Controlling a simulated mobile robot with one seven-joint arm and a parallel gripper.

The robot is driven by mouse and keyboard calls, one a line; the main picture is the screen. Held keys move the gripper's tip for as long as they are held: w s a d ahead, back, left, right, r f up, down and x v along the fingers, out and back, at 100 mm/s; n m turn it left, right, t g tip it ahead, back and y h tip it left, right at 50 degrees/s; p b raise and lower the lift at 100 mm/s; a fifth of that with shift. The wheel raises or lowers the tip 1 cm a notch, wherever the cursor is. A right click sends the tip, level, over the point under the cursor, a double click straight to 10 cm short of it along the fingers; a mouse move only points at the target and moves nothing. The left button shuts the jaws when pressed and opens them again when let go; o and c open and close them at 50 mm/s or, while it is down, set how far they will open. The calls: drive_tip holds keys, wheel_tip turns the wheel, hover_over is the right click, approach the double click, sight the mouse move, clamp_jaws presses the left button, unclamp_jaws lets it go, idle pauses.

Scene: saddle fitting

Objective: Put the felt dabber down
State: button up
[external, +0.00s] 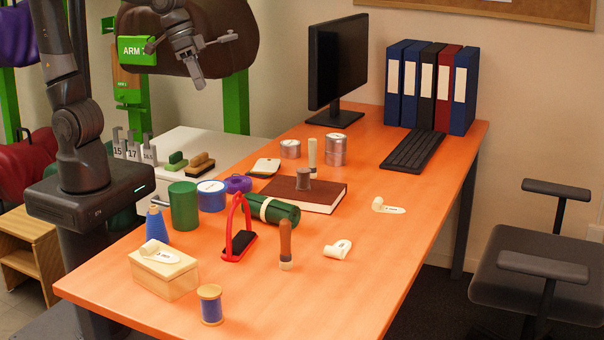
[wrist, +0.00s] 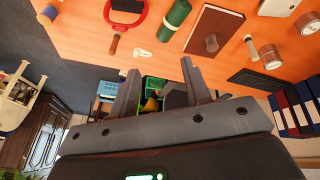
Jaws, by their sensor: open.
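A short upright tool with a brown wooden handle and a paler lower end, which looks most like the felt dabber (external: 286,244), stands on the orange table right of the red stirrup; the wrist view shows it too (wrist: 114,45). I cannot be sure of it, as a cream-handled tool (external: 312,152) also stands behind the brown book. My gripper (external: 192,44) is high up, beyond the far left side of the table and well clear of both tools. In the wrist view its fingers (wrist: 160,72) are spread with nothing held between them.
The red stirrup (external: 238,230), green roll (external: 273,209), brown book (external: 322,197) with a grey-brown cylinder (external: 303,179), wooden box (external: 163,274) and blue thread spool (external: 211,304) stand around. The monitor (external: 336,62) and binders (external: 428,88) are at the back. The table's front right is clear.

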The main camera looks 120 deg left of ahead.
drive_tip(key=s+d+m+t, duration=0.1)
drive_tip(key=s+d+m, duration=0.5)
drive_tip(key=s, duration=0.5)
drive_tip(key=d, duration=0.2)
drive_tip(key=shift+s+d+f+h, duration=0.15)
drive_tip(key=shift+d+f+h, duration=0.15)
drive_tip(key=shift+d, duration=0.1)
idle(0.3)
